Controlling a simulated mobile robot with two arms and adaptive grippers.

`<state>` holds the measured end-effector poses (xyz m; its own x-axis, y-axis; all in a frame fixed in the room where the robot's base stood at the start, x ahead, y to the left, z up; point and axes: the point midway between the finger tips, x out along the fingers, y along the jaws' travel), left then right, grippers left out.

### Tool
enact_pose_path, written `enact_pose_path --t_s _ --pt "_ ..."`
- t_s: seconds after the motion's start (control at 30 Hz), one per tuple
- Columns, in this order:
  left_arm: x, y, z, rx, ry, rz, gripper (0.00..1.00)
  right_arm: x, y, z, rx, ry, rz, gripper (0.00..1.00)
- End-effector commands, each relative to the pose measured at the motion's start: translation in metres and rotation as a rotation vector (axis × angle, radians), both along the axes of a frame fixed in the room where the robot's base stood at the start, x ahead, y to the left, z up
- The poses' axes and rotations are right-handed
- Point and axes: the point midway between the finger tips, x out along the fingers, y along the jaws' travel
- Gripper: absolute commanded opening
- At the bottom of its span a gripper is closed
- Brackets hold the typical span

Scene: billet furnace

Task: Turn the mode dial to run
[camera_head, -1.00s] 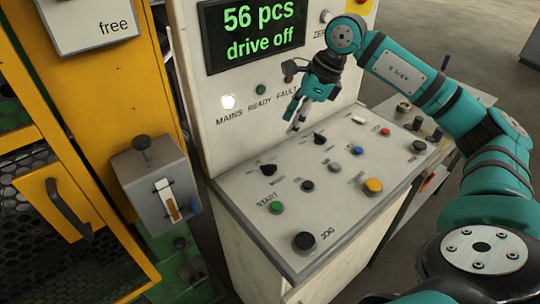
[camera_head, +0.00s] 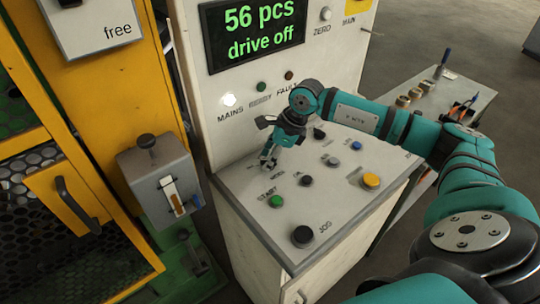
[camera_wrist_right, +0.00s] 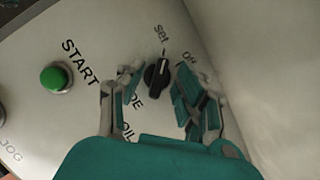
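The mode dial (camera_wrist_right: 157,74) is a black knob on the pale sloping panel, seen in the right wrist view. Its white mark points up toward the "Set" label, with "Off" to the right; I cannot see a "run" label. My right gripper (camera_wrist_right: 159,88) is open, with one finger on each side of the dial. I cannot tell whether the fingers touch it. In the head view the right gripper (camera_head: 267,163) is low over the panel's back left part and hides the dial. My left gripper is not in view.
The green start button (camera_head: 276,202) and black jog button (camera_head: 303,236) lie nearby. A second black dial (camera_head: 319,133) and a yellow button (camera_head: 371,180) are to the right. The upright panel with the display (camera_head: 255,35) rises behind. A grey lever box (camera_head: 160,180) stands left.

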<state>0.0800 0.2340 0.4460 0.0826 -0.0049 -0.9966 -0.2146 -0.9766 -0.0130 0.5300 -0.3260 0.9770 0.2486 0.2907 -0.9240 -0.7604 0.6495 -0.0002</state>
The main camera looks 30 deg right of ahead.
Motion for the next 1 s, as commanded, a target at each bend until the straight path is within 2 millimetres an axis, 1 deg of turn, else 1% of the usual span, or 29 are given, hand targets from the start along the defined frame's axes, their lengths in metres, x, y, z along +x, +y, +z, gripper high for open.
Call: enact_pose_path --t_s 0.13,0.27,0.4,0.6,0.77,1.0 --pt "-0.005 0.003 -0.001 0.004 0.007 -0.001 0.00 0.000 0.000 0.000 0.000 0.000 0.000 0.36" --pt "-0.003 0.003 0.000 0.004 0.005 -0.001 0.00 0.000 0.000 0.000 0.000 0.000 0.000 0.19" --pt "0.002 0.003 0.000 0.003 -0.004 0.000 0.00 0.000 0.000 0.000 0.000 0.000 0.000 0.00" --pt "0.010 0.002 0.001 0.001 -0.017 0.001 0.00 0.000 0.000 0.000 0.000 0.000 -0.001 0.00" --pt "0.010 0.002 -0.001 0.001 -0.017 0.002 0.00 0.000 0.000 0.000 0.000 0.000 -0.015 0.00" --pt "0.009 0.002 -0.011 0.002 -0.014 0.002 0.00 0.000 0.000 -0.002 -0.001 -0.003 -0.111 0.00"
